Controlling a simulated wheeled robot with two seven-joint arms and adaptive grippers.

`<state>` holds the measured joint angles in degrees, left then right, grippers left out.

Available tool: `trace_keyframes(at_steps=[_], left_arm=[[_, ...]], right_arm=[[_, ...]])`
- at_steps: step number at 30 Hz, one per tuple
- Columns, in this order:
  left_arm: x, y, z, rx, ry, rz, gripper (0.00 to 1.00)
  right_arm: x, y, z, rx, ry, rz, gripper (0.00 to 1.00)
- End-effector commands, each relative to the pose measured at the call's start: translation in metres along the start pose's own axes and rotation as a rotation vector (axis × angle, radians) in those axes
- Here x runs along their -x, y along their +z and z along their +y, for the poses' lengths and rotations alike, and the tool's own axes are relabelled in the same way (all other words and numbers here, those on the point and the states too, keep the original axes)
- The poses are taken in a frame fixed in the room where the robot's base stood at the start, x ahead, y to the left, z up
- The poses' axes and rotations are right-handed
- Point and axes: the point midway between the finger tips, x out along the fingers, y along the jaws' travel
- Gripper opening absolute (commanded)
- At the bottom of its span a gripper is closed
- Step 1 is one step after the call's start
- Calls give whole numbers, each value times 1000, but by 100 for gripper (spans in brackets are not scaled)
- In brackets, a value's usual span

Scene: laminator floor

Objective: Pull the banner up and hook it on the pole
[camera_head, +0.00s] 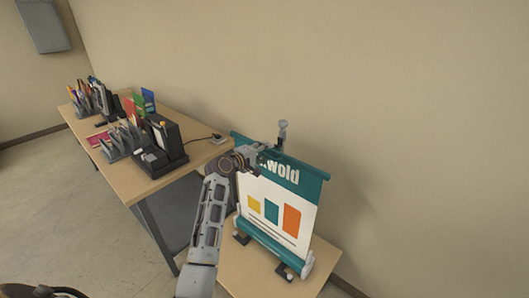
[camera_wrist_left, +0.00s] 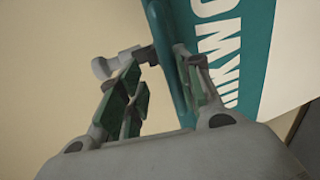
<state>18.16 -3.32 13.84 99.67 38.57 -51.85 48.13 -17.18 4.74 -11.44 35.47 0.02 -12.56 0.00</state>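The banner (camera_head: 276,200) stands raised from its teal base (camera_head: 268,249), with a teal top bar (camera_head: 312,174) and printed coloured blocks. The grey top of the pole (camera_head: 282,130) shows above the bar. My left gripper (camera_head: 262,153) is at the bar, left of the pole top. In the left wrist view the bar (camera_wrist_left: 168,50) runs between the fingers, close to the right finger, with a gap to the left finger; the gripper looks open around it. A grey fitting, likely the pole top (camera_wrist_left: 112,64), shows behind the left finger. Whether the bar sits on the hook is hidden. My right gripper is not in view.
The banner stands on a low wooden table (camera_head: 238,268) near the wall. A longer desk (camera_head: 160,185) to the left holds pen holders (camera_head: 83,98), a black device (camera_head: 162,143) and coloured cards (camera_head: 140,103). The wall behind and right is bare.

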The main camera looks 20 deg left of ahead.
Motion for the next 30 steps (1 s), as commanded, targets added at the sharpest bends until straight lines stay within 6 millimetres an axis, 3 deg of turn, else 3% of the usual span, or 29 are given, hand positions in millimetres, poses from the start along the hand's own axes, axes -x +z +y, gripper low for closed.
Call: trace_keyframes(at_steps=[11, 30], left_arm=[[16, -1, 3, -1, 7, 3, 31], [87, 0, -1, -1, -1, 0, 31]], right_arm=[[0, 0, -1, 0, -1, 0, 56], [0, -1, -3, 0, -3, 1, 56]])
